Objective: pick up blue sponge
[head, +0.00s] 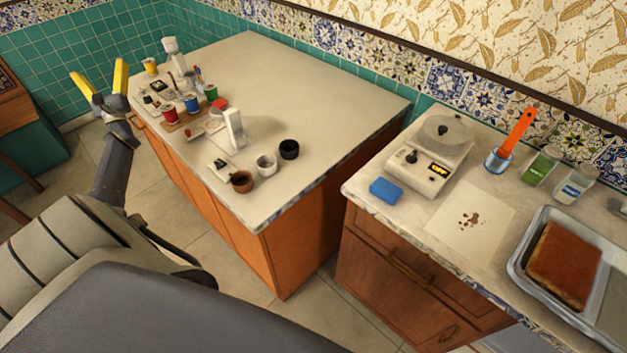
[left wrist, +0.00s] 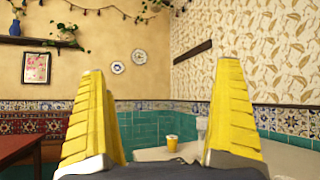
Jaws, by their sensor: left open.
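The blue sponge (head: 385,190) lies flat on the right counter in the head view, near that counter's left front corner, just in front of the white scale. My left gripper (head: 101,84) has yellow fingers and is raised at the left, beyond the far left counter's edge and well away from the sponge. It is open and empty. In the left wrist view the two yellow fingers (left wrist: 157,115) stand wide apart with nothing between them close by; the sponge does not show there. My right gripper is not in view.
Cups and spools stand on the left counter (head: 310,95). A gap separates the counters.

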